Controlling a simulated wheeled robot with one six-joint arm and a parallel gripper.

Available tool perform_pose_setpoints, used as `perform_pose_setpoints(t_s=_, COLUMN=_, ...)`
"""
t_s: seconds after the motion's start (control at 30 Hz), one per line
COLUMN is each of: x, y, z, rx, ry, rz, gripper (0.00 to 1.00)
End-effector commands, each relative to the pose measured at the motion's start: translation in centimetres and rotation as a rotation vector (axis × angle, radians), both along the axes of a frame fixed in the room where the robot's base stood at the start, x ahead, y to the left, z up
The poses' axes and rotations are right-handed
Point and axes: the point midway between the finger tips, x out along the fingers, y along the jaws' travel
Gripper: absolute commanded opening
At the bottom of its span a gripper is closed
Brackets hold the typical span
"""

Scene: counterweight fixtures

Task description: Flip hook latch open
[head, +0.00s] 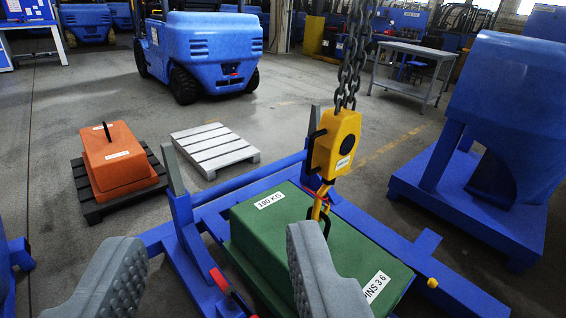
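A yellow hoist block (336,142) hangs on a dark chain (353,60) right of centre. I cannot tell whether the latch is open or closed. My gripper (215,275) shows as two grey padded fingers at the bottom, wide apart with nothing between them in its grip. The right finger is just below the hook in the picture and covers part of the green weight.
A blue frame (430,245) surrounds the green weight, with a red-handled lever (220,282) on its left. An orange weight (122,160) sits on a dark pallet at left. An empty grey pallet (215,148), a blue forklift (210,50) and a blue fixture (510,90) stand around.

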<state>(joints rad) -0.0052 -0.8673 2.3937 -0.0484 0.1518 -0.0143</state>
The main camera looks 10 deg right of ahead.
Motion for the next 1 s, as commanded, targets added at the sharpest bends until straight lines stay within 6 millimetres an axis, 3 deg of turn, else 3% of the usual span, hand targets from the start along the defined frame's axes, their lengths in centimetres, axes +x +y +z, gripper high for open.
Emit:
perform_pose_setpoints(t_s=0.1, x=2.7, y=0.0, z=-2.4, rx=-0.109, ry=0.107, rz=0.008, gripper=0.62)
perform_pose_setpoints(t_s=0.4, x=9.1, y=-1.1, z=-9.4, rx=-0.458, ry=0.409, rz=0.038, gripper=0.62)
perform_pose_setpoints(t_s=1.0, x=18.8, y=-5.6, z=-21.3, rx=-1.178, ry=0.947, rz=0.121, gripper=0.62)
